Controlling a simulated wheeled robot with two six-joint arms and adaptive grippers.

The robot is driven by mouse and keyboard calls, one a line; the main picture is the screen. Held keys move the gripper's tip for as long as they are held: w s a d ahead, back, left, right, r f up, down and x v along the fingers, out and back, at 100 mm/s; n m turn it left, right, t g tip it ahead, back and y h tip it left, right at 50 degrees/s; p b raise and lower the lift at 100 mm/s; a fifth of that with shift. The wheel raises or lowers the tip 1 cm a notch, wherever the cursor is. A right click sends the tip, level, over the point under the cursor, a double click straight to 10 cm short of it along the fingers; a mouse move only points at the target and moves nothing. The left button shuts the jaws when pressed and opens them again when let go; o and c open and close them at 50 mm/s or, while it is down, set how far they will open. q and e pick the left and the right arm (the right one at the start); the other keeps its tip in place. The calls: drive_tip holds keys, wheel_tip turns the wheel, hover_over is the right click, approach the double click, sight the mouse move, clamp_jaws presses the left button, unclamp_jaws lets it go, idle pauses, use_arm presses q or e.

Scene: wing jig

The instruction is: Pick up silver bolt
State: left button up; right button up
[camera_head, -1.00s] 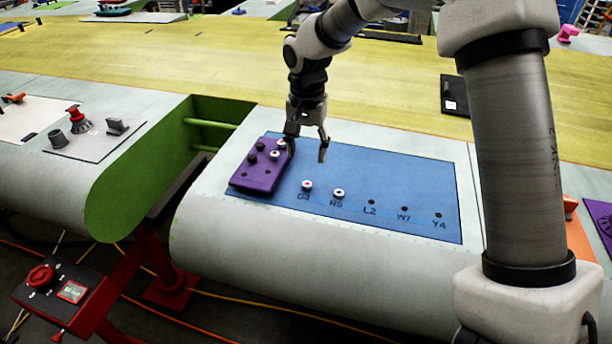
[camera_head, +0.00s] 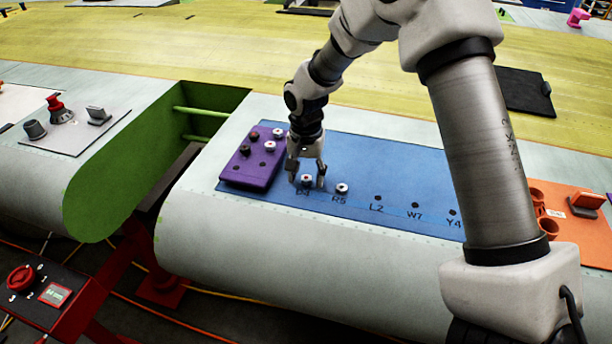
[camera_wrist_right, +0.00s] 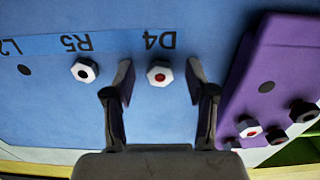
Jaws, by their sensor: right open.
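A silver bolt with a red centre (camera_head: 307,180) stands at the label D4 on the blue mat (camera_head: 400,228). A second silver bolt, with a dark centre (camera_head: 342,189), stands at R5. My right gripper (camera_head: 306,183) is open and low over the D4 bolt. In the right wrist view the D4 bolt (camera_wrist_right: 160,74) is between the two spread fingertips (camera_wrist_right: 160,80), with a gap on each side. The R5 bolt (camera_wrist_right: 84,71) is outside the fingers, to the left. My left gripper is not in view.
A purple block (camera_head: 250,170) holding several silver and dark bolts lies at the mat's left end, close to the right gripper. Empty holes marked L2, W7 and Y4 are to the right. Orange holders (camera_head: 580,228) stand at the far right.

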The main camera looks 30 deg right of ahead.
sight(309, 181)
drive_tip(key=shift+f, duration=0.15)
drive_tip(key=shift+d, duration=0.1)
clamp_jaws()
drive_tip(key=shift+w+r+b, duration=0.1)
drive_tip(key=shift+r+b, duration=0.4)
drive_tip(key=shift+s+r+b, duration=0.3)
drive_tip(key=shift+r+b, duration=0.15)
drive_tip(key=shift+r, duration=0.15)
drive_tip(key=shift+s+r+b, duration=0.3)
drive_tip(key=shift+r+b, duration=0.1)
drive_tip(key=shift+r, duration=0.2)
drive_tip(key=s+b, duration=0.1)
drive_tip(key=s, duration=0.3)
drive_tip(key=s+d+b, duration=0.1)
drive_tip(key=s+b, duration=0.1)
drive_tip(key=s, duration=0.1)
drive_tip(key=s+b, duration=0.1)
drive_tip(key=s, duration=0.3)
drive_tip(key=shift+s+d+r+b, duration=0.15)
drive_tip(key=shift+s+r+b, duration=0.2)
drive_tip(key=shift+r+b, duration=0.05)
drive_tip(key=s, duration=0.1)
drive_tip(key=s+r+p, duration=0.1)
drive_tip(key=shift+s+d, duration=0.15)
drive_tip(key=shift+s, duration=0.25)
drive_tip(key=shift+s+f, duration=0.1)
drive_tip(key=shift+s, duration=0.05)
